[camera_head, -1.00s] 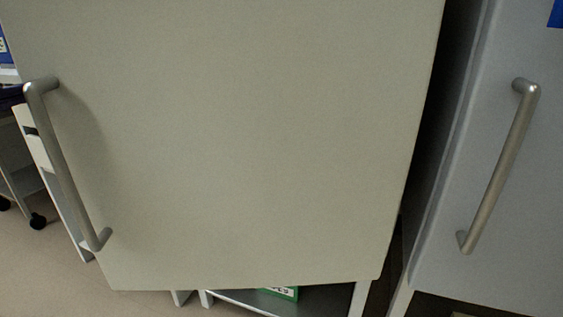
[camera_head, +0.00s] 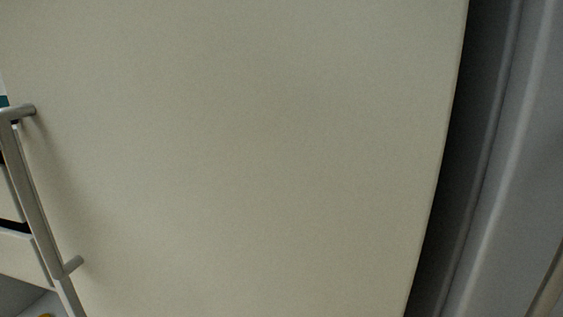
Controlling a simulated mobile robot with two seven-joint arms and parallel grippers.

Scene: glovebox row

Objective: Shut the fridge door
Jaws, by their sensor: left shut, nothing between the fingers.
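The cream door (camera_head: 250,150) fills most of the head view, and I take it for the fridge door. Its metal bar handle (camera_head: 32,200) runs down the left side. A dark gap (camera_head: 465,150) runs along the door's right edge. How far the door stands from its frame cannot be told from this view. Neither of my grippers shows, and nothing is seen touching the door or its handle.
A grey panel (camera_head: 515,170) stands close on the right, with part of a handle (camera_head: 548,290) at the lower right corner. Pale furniture with a dark slot (camera_head: 14,227) shows behind the handle at the left.

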